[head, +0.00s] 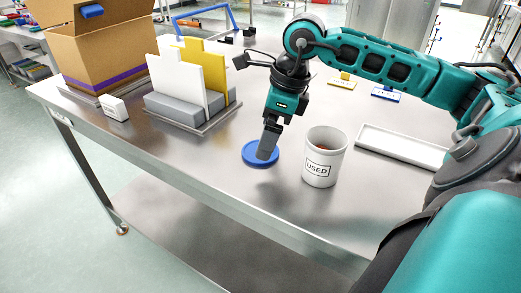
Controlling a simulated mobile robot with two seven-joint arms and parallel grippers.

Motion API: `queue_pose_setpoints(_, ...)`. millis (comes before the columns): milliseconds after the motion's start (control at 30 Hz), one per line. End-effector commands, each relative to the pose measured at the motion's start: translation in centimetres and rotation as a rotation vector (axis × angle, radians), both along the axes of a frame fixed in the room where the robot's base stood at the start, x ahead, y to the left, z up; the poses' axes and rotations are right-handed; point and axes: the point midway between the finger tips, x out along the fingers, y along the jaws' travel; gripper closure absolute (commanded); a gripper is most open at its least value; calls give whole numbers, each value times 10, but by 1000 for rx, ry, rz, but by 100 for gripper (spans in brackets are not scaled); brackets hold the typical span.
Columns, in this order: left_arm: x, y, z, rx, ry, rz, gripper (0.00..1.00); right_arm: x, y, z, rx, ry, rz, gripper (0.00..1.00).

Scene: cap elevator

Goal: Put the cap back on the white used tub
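The white tub (324,158) marked USED stands upright and open on the steel table, with something reddish-brown inside. A round blue cap (250,157) lies flat on the table just left of the tub. My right gripper (265,156) points down over the cap, its fingers covering the cap's right part. The fingers are seen edge-on, so I cannot tell whether they touch the cap or how far apart they are. My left gripper is not in view.
A white tray (398,146) lies right of the tub. A grey rack (172,112) with white and yellow panels, a small white box (114,109) and a cardboard box (98,58) stand at left. The table's front edge is clear.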

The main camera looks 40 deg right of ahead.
Motion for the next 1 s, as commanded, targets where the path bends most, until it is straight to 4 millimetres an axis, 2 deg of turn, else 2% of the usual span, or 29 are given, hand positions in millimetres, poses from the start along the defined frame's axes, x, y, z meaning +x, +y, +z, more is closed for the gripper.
queue_pose_setpoints(100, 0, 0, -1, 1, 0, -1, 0, 5, 4, -18, 3, 2, 1, 0)
queue_pose_setpoints(200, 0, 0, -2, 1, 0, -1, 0, 7, 6, -27, 2, 2, 0, 0)
queue_pose_setpoints(600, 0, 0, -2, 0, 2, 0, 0, 8, 6, -30, 0, 0, 0, 1)
queue_pose_setpoints(1000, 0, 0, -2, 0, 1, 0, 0, 8, 6, -29, 0, 0, 0, 39)
